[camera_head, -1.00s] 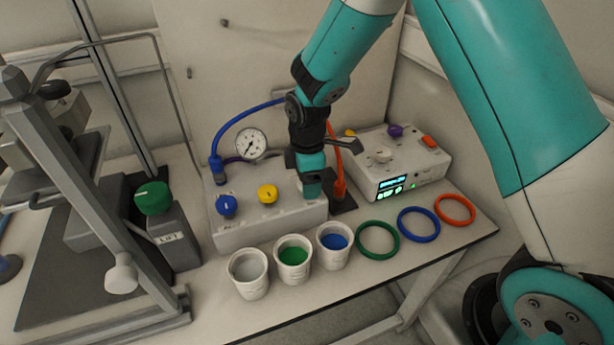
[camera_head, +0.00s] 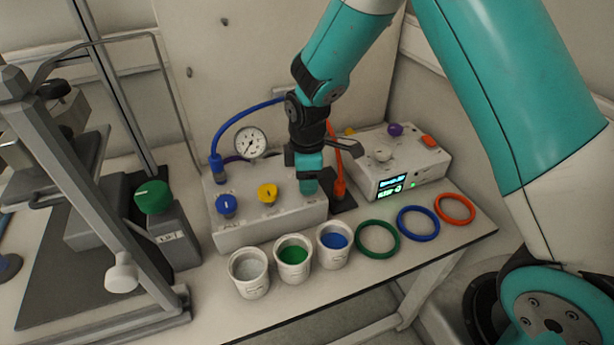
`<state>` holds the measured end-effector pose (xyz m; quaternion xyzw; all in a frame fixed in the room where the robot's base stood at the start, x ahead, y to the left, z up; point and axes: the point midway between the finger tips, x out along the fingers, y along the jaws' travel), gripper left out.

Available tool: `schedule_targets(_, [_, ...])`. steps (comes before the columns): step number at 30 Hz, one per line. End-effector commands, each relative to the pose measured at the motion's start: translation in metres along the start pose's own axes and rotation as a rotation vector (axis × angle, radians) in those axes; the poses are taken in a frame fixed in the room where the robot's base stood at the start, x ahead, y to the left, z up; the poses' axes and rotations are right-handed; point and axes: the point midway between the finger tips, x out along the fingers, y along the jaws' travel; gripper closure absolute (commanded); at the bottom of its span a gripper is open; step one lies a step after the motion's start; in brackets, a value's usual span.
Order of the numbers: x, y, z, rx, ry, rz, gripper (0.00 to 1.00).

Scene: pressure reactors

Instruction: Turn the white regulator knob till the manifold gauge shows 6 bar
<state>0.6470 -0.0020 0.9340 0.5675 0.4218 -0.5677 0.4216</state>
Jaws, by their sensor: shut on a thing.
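The manifold (camera_head: 270,222) is a white box on the bench with a blue knob (camera_head: 227,205) and a yellow knob (camera_head: 268,193) on top. Its round gauge (camera_head: 251,143) stands at the back; the dark needle points to the lower left, and the numbers are too small to read.
Three cups (camera_head: 293,262) stand before the manifold. Green, blue and orange rings (camera_head: 455,209) lie to the right. A white device (camera_head: 400,165) with a lit display stands behind them. A blue hose (camera_head: 240,118) and orange hose (camera_head: 339,165) flank my wrist. A metal frame (camera_head: 100,200) fills the left.

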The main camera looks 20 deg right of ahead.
Motion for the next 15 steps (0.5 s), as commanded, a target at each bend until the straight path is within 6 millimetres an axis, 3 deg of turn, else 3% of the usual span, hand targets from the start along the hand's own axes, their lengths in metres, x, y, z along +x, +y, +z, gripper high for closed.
schedule_targets(15, [-0.0010,-0.0004,-0.0002,0.467,0.000,0.001,0.77])
